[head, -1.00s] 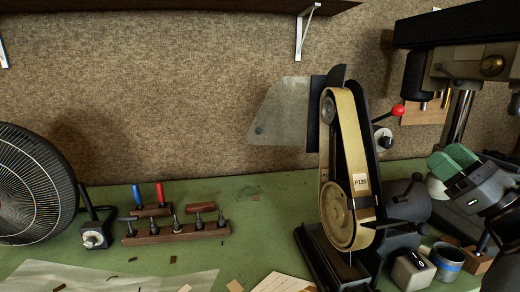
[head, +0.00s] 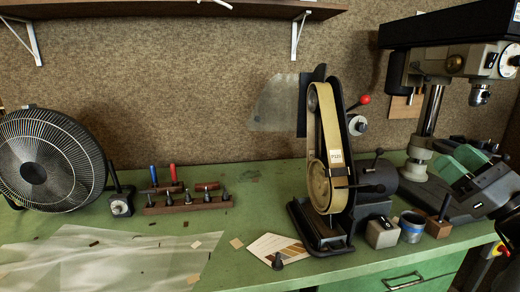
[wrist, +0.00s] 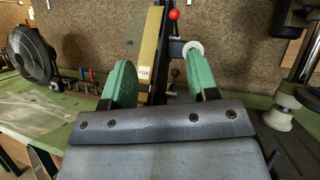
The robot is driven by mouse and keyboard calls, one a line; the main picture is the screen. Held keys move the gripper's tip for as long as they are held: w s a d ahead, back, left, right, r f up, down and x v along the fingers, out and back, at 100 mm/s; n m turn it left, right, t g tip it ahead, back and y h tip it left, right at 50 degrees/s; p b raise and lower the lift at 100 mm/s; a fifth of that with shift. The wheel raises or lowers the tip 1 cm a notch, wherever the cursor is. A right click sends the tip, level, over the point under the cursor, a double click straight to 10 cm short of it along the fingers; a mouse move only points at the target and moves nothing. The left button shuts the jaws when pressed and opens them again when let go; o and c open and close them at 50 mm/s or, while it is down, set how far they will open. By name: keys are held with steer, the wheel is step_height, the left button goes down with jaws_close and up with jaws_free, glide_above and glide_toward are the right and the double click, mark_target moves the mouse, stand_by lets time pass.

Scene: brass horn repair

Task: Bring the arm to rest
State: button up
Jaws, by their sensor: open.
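My gripper (head: 460,162) is at the right side of the head view, over the right end of the bench. Its two green finger pads stand apart with nothing between them. In the wrist view my gripper (wrist: 162,82) shows the same gap, with the belt sander (wrist: 148,62) beyond it. In the head view the belt sander (head: 319,140), with its tan belt, stands left of my gripper, clear of it. Part of my arm is cut off at the right edge.
A drill press (head: 436,100) stands behind my gripper. A grey block (head: 381,234) and a blue-banded cup (head: 412,229) sit at the front right. A fan (head: 48,160) and a wooden tool rack (head: 188,206) are at the left. A translucent sheet (head: 100,262) lies in front.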

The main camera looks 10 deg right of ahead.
steer(key=w+a+f+n+g+h+p, duration=0.1)
steer(key=a+f+n+g+h, duration=0.25)
steer(key=f, duration=0.55)
steer(key=w+a+f+n+g+p, duration=0.1)
steer(key=w+a+f+n+g, duration=0.15)
steer(key=f+n+g, duration=0.4)
steer(key=s+a+f+n+g+h+p, duration=0.4)
steer(key=s+a+f+n+g+p, duration=0.15)
steer(key=a+f+n+g, duration=0.6)
steer(key=s+a+r+n+t+p, duration=0.1)
steer(key=a+r+n+t+p, duration=0.1)
steer(key=a+r+n, duration=0.3)
steer(key=a+n+t, duration=0.1)
steer(key=a+n, duration=0.1)
steer(key=n, duration=0.1)
steer(key=shift+a+r+p, duration=0.2)
steer(key=shift+a+p, duration=0.05)
steer(key=shift+p, duration=0.15)
